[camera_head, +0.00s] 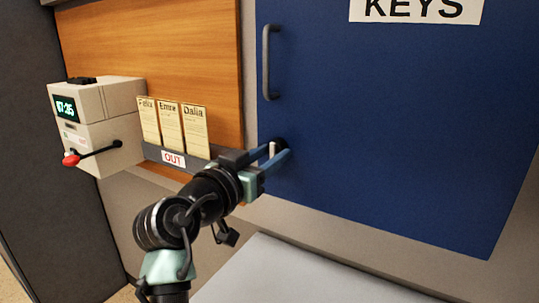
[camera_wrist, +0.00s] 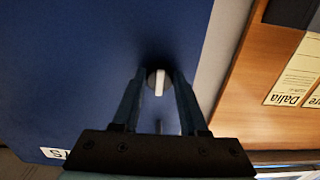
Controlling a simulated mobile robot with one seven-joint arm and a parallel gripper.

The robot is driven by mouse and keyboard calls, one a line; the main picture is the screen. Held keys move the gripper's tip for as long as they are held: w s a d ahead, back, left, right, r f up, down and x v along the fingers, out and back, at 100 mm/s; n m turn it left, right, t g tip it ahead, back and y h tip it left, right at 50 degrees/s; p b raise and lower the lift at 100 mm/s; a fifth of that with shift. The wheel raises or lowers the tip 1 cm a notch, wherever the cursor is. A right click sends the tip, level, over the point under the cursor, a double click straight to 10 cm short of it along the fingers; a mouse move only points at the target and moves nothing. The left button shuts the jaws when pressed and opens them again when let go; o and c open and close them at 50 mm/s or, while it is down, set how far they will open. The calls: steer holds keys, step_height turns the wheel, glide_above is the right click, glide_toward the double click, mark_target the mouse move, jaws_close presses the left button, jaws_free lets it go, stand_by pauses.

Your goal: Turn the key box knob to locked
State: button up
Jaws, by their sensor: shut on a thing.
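The key box (camera_head: 400,130) is a blue cabinet door labelled KEYS, with a grey pull handle (camera_head: 267,62) near its left edge. Its knob (camera_head: 272,148) is small and dark with a white bar, low on the door's left side. In the wrist view the knob (camera_wrist: 159,82) sits between the fingertips, its white bar running up and down the picture. My gripper (camera_head: 273,155) is shut on the knob; the gripper (camera_wrist: 158,88) also shows in the wrist view. The fingers hide part of the knob in the head view. I see no lock markings.
A wooden board (camera_head: 160,50) left of the box has a grey rack marked OUT (camera_head: 173,158) holding cards (camera_head: 170,125). A time clock (camera_head: 95,120) with a red-tipped lever stands farther left. A pale surface (camera_head: 300,275) lies below the box.

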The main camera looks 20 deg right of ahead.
jaws_close()
steer(key=shift+r+n, duration=0.1)
steer(key=shift+n, duration=0.3)
steer(key=n+p, duration=0.2)
steer(key=shift+r+n, duration=0.1)
steer(key=shift+n, duration=0.3)
steer(key=n+p, duration=0.3)
steer(key=n, duration=0.1)
steer(key=shift+s+n+p, duration=0.1)
steer(key=shift+n+p, duration=0.2)
steer(key=n+p, duration=0.3)
steer(key=n, duration=0.1)
steer(key=shift+d+r, duration=0.1)
steer(key=shift+r, duration=0.05)
steer(key=n+p, duration=0.4)
steer(key=n, duration=0.1)
steer(key=shift+n+p, duration=0.3)
steer(key=shift+n, duration=0.1)
